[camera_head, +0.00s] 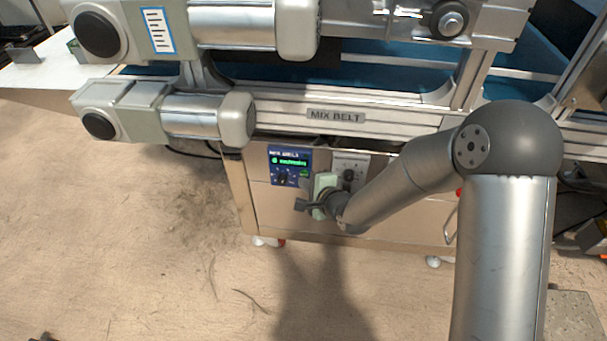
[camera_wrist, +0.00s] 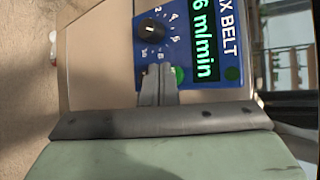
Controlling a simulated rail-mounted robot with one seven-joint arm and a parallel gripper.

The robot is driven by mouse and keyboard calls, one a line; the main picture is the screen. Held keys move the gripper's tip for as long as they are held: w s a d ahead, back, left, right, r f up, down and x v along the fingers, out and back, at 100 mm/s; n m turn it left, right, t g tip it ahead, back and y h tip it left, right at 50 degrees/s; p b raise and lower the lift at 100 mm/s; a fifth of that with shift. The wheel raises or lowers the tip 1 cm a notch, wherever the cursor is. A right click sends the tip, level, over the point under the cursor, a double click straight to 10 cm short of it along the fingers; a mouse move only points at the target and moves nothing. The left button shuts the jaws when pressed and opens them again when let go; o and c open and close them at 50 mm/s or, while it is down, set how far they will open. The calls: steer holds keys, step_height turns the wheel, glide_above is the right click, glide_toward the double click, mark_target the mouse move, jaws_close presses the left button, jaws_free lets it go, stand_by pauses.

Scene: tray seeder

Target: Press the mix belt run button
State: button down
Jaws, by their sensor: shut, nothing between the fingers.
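The mix belt control panel (camera_head: 290,152) is a small blue plate with a lit green display on the cabinet under the belt. In the wrist view the panel (camera_wrist: 207,12) appears turned on its side, with its display (camera_wrist: 204,52) reading "6 m/min" and a black dial (camera_wrist: 151,31). A lit green round button (camera_wrist: 180,75) lies just right of my fingertips, partly hidden by them. My gripper (camera_wrist: 160,72) is shut and empty, its tips over the panel's lower part. I cannot tell whether they touch it. In the head view my gripper (camera_head: 302,204) is in front of the cabinet.
A dark green round spot (camera_wrist: 231,74) sits beside the display. A grey plate with a dark knob (camera_head: 348,175) is right of the panel. The "MIX BELT" sign (camera_head: 336,115) and motors (camera_head: 208,118) overhang the cabinet (camera_head: 400,215). A red button (camera_head: 459,193) is farther right.

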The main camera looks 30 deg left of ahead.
steer(key=shift+w, duration=0.15)
steer(key=shift+w+a, duration=0.15)
steer(key=shift+w, duration=0.15)
stand_by(0.3)
steer(key=shift+s+d, duration=0.2)
steer(key=shift+s, duration=0.25)
steer(key=shift+s+d, duration=0.4)
steer(key=shift+s, duration=0.5)
steer(key=shift+s+d, duration=0.45)
steer(key=shift+s, duration=0.45)
steer(key=shift+s+d, duration=0.4)
steer(key=shift+s, duration=0.5)
